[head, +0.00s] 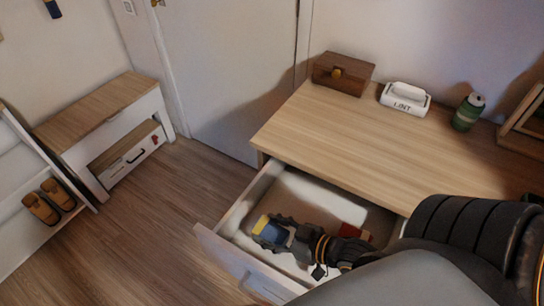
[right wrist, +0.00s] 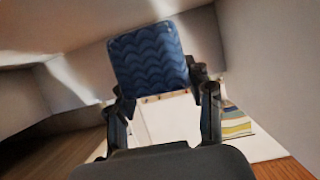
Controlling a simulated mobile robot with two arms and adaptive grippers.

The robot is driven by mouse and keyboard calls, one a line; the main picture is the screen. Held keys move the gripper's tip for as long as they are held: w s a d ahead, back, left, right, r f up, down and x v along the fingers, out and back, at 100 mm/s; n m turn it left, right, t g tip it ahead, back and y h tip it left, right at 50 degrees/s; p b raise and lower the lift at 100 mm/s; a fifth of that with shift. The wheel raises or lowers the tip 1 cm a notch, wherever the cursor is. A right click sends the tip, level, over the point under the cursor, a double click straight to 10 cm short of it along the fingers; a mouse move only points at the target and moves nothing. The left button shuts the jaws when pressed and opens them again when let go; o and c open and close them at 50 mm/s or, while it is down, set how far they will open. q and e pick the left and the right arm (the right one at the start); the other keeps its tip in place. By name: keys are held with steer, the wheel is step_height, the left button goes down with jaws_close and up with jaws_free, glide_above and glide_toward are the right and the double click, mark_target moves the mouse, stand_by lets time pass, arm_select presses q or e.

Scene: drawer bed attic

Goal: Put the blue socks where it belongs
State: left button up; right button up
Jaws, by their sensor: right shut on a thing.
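The blue socks (right wrist: 148,58), a folded bundle with a darker wavy pattern, are between the fingers of my right gripper (right wrist: 160,92) in the right wrist view. In the head view my right gripper (head: 280,234) is shut on them inside or just over the open drawer (head: 232,262) of the wooden-topped desk. My left gripper is not in view.
A red item (head: 354,232) lies in the drawer, partly behind my arm. A brown box (head: 342,75), a white LINT box (head: 404,101) and a green can (head: 467,112) stand on the desk top (head: 350,140). A low bench (head: 100,105) with an open drawer and slippers (head: 42,208) are left.

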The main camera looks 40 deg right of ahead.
mark_target(271, 237)
step_height(271, 237, down, 3)
steer(key=shift+f+b, duration=0.2)
steer(key=shift+b, duration=0.1)
steer(key=shift+f, duration=0.1)
steer(key=o, duration=1.2)
steer(key=shift+f, duration=0.1)
steer(key=shift+c, duration=0.2)
steer(key=p+v, duration=0.1)
steer(key=v, duration=1.1)
steer(key=shift+p, duration=0.3)
